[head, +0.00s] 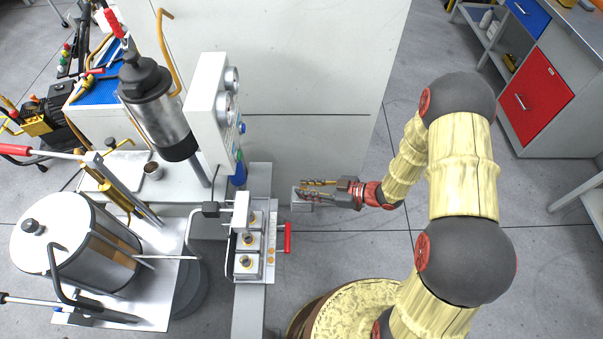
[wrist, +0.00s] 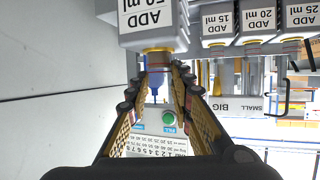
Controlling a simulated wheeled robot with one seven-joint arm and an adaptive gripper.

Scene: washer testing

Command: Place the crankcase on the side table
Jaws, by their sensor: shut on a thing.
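My gripper (head: 305,189) is at the middle of the head view, reaching left just right of the small rack on the bench. It is shut on a grey block (head: 300,204). In the wrist view the fingers (wrist: 158,82) close around the yellowish neck of this block (wrist: 152,20), labelled "ADD 50 ml". It may be the crankcase; no name shows on it. It appears held clear of the rack. Which surface is the side table I cannot tell; a grey table edge (head: 580,203) shows at the right.
The rack (head: 250,275) holds several similar blocks (head: 250,242) and has a red handle (head: 287,238). A gauge panel (head: 207,110) and metal tank (head: 75,245) stand left. A tall white cabinet (head: 310,60) is behind. A red-drawer bench (head: 530,98) is far right. Floor between is clear.

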